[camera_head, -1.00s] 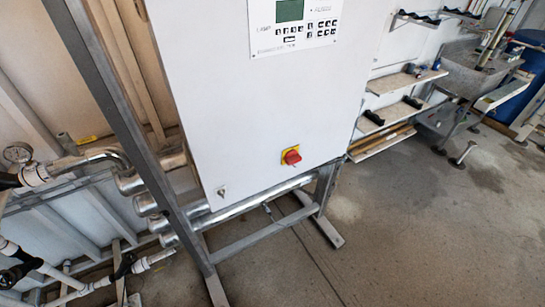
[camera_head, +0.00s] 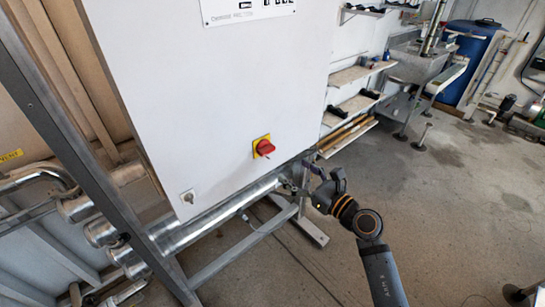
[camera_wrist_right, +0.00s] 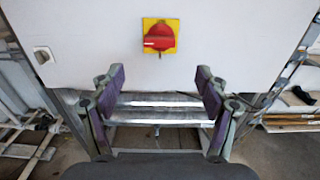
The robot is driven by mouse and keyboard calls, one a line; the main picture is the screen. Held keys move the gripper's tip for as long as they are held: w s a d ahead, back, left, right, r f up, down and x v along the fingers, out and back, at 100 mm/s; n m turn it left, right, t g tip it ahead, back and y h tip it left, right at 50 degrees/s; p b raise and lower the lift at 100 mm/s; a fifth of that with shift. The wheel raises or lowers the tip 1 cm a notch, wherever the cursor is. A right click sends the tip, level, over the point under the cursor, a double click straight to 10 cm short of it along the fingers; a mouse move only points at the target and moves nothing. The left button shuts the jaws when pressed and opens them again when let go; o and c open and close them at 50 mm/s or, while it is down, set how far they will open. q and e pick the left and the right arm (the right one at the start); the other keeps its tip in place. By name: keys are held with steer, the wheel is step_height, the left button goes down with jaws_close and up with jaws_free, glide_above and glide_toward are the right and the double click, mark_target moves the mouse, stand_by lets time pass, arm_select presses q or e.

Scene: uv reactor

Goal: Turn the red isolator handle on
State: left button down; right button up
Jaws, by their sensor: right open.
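The red isolator handle (camera_head: 265,147) sits on a yellow square plate on the lower front of the white cabinet (camera_head: 215,90). In the right wrist view the handle (camera_wrist_right: 159,38) lies roughly level, above and beyond the fingers. My right gripper (camera_head: 300,180) is below and to the right of the handle in the head view, near the cabinet's bottom edge. In the right wrist view my right gripper (camera_wrist_right: 160,85) is open and empty, its two purple-padded fingers wide apart and clear of the handle. My left gripper is out of view.
A small key switch (camera_head: 188,196) is on the cabinet's lower left. Silver pipes (camera_head: 215,220) run under the cabinet, beside a grey metal frame (camera_head: 245,245). Shelves (camera_head: 360,72) and a metal sink (camera_head: 415,65) stand behind. The concrete floor at right is mostly clear.

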mark_target(269, 152)
steer(key=p+x, duration=0.1)
steer(key=x, duration=0.8)
steer(key=shift+w+a+r, duration=0.1)
steer(key=shift+w+a, duration=0.35)
steer(key=shift+w, duration=0.05)
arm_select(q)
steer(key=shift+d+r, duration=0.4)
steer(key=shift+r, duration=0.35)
arm_select(e)
steer(key=shift+c, duration=0.4)
